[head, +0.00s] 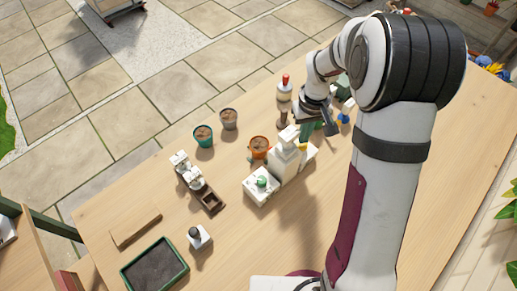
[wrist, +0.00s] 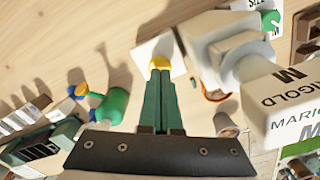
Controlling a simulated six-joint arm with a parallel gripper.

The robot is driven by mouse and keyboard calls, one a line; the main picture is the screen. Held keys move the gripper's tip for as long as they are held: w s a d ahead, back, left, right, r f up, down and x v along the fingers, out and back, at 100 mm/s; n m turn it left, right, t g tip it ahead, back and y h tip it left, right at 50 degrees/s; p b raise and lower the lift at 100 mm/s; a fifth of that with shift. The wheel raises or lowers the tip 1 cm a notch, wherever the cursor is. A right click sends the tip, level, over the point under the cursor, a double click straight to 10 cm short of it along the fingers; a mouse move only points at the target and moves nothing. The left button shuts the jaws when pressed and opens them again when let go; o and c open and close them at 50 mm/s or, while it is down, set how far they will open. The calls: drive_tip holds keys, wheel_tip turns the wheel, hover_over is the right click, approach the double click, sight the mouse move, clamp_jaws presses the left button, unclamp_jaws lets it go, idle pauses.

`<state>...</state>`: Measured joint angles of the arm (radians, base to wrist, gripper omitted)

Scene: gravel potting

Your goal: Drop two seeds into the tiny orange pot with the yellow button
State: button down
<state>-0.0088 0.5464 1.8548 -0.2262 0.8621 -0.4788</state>
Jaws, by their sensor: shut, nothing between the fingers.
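The tiny orange pot (head: 259,143) holds brown soil and stands behind the white seed dispenser (head: 287,166). In the wrist view, only part of the orange pot's rim (wrist: 214,96) shows beside the dispenser (wrist: 236,50), which is lettered MARIGOLD. The yellow button (head: 303,147) is at the dispenser's right side. My gripper (head: 304,134) is shut and empty, pointing down at it. In the wrist view, the tips of my green fingers (wrist: 160,75) are right at the yellow button (wrist: 160,62), on a white base. I cannot tell whether they touch or press it. No seeds are distinguishable.
A teal pot (head: 204,135) and a grey pot (head: 229,118) stand left of the orange pot. A soil tray (head: 155,268) lies front left.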

drive_tip(key=shift+f, duration=1.2)
drive_tip(key=shift+r, duration=1.35)
drive_tip(key=shift+f, duration=0.1)
drive_tip(key=shift+f, duration=1.2)
drive_tip(key=shift+r, duration=1.35)
